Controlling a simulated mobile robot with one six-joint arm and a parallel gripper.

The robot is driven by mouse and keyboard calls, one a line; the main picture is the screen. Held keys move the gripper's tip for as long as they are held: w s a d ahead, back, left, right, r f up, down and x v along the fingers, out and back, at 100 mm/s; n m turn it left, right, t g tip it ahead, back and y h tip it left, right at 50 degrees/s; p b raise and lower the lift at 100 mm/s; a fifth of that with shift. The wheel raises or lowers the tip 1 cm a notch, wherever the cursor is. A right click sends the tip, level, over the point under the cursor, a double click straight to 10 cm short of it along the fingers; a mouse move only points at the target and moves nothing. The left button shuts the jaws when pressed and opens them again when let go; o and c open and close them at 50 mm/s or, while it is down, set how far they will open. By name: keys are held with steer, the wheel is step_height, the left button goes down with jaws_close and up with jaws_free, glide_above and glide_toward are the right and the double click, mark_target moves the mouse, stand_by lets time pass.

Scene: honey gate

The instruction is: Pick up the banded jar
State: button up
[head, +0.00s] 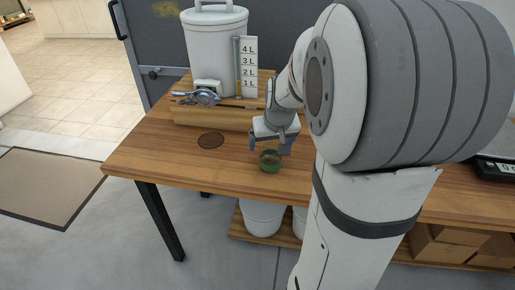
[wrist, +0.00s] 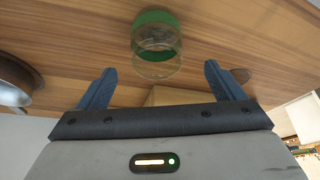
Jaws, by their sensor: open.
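The banded jar (head: 269,161) is a small clear jar with a green band, standing on the wooden table near its front edge. In the wrist view the jar (wrist: 156,44) shows its clear glass and green band, ahead of the fingers and roughly centred between them. My gripper (head: 268,149) is open and points down just above and around the jar in the head view. In the wrist view my gripper (wrist: 162,80) has its two blue fingers wide apart with nothing held between them. Whether a finger touches the jar cannot be told.
A white tank (head: 213,47) with a tap (head: 206,97) and a litre scale (head: 249,68) stands behind on a wooden block (head: 215,117). A dark round mark (head: 210,141) lies left of the jar. White buckets (head: 261,217) stand on the lower shelf. The table's left front is clear.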

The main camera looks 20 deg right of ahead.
mark_target(270, 161)
steer(key=x, duration=0.7)
steer(key=shift+s+d+f+b, duration=0.15)
steer(key=shift+s+d+b, duration=0.05)
steer(key=shift+s+b, duration=0.1)
steer(key=shift+c, duration=0.2)
steer(key=c, duration=1.1)
